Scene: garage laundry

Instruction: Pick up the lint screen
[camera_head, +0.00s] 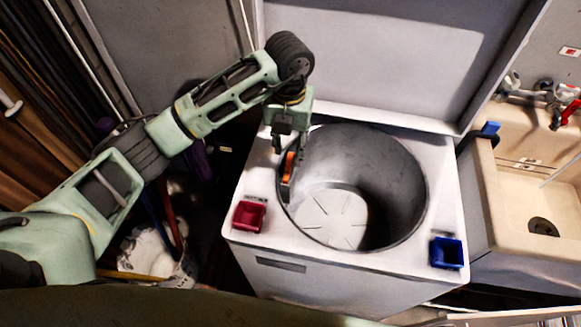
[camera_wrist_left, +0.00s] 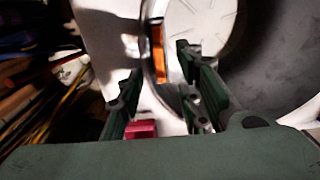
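The lint screen (camera_head: 289,166) is a narrow upright piece with an orange upper part and a grey lower part. It sits at the left inner rim of the open washer drum (camera_head: 400,170). My left gripper (camera_head: 290,146) points down just above the lint screen. In the left wrist view the two fingers of my left gripper (camera_wrist_left: 160,62) stand apart with the orange strip showing between them and beyond their tips. No contact is visible. My right gripper is out of view.
The raised lid (camera_head: 375,70) stands behind the drum. A beige sink (camera_head: 515,200) is at the right. Clutter with a white bucket (camera_head: 150,252) is at the left.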

